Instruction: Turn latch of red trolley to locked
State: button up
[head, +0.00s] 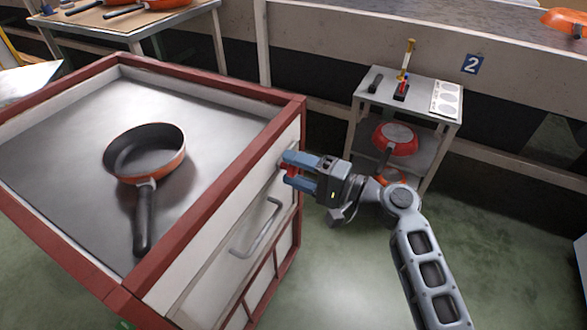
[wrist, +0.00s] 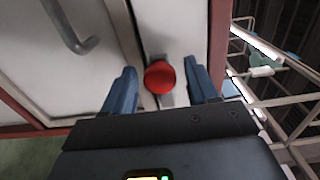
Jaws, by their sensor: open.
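The red trolley (head: 207,86) has a red frame, white side panels and a grey top, and stands at the left in the head view. Its latch shows in the wrist view as a round red knob (wrist: 160,77) on a grey plate on the white panel. My gripper (head: 287,166) is at the trolley's side near the far right corner. In the wrist view my gripper (wrist: 161,82) is open, with one blue finger on each side of the red knob and gaps visible. The latch is partly hidden by the fingers in the head view.
An orange pan (head: 146,155) lies on the trolley top. A grey drawer handle (head: 257,230) sticks out near my gripper and also shows in the wrist view (wrist: 72,28). A small grey stand (head: 440,125) holds a red pan (head: 396,139) on its lower shelf. Green floor is clear between.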

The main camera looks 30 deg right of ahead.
jog(key=shift+w+a, duration=0.25)
jog(key=shift+c, duration=0.4)
grip_shut()
